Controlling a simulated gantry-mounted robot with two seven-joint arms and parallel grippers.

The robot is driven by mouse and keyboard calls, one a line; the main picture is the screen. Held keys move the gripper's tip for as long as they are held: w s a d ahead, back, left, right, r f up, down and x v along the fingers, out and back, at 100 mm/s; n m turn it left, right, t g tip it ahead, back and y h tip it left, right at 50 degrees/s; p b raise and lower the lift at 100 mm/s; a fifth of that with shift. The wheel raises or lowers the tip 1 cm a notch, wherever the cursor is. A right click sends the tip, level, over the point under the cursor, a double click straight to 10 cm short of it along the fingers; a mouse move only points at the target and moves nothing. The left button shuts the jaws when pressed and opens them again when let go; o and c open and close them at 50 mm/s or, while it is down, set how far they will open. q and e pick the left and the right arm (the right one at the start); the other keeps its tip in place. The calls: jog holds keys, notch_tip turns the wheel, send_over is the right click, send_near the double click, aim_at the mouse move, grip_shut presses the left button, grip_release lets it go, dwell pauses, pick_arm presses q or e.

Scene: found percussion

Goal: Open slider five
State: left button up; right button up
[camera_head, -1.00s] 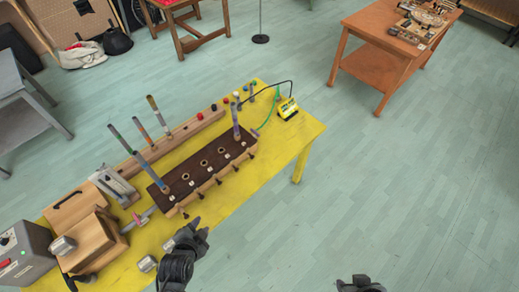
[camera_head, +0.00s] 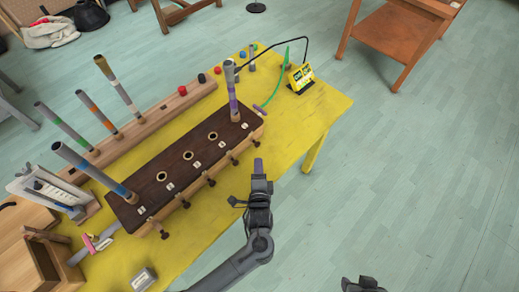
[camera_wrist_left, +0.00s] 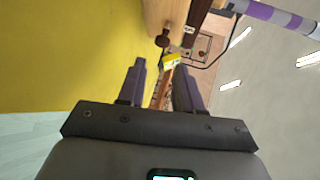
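The dark brown-topped wooden box (camera_head: 150,188) stands on the yellow table with several small knobs along its front side. The rightmost knob (camera_head: 255,142), by the end with the purple-banded tube (camera_head: 233,100), appears to be slider five. A dark round knob also shows ahead of my fingers in the left wrist view (camera_wrist_left: 162,40). My left gripper (camera_head: 258,165) is just in front of that right end, apart from the knob. Its two fingers are spread with nothing between them in the left wrist view (camera_wrist_left: 158,88). Only a bit of my right gripper (camera_head: 362,284) shows at the bottom edge.
The yellow table (camera_head: 310,115) has free room in front of the box. A yellow-and-black device (camera_head: 301,77) with cables sits at its far right corner. A wooden rail (camera_head: 150,122) with tubes lies behind the box. A metal cylinder (camera_head: 143,279) lies near the front.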

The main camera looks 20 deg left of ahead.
aim_at(258, 146)
pick_arm(q)
jog(key=shift+w+f, duration=0.15)
jog(key=shift+w, duration=0.1)
jog(key=shift+w+a, duration=0.25)
jog(key=shift+w, duration=0.1)
jog(key=b+x, duration=0.3)
jog(key=x, duration=0.7)
jog(key=shift+w+a, duration=0.1)
jog(key=shift+a, duration=0.05)
jog(key=shift+c, duration=0.5)
grip_shut()
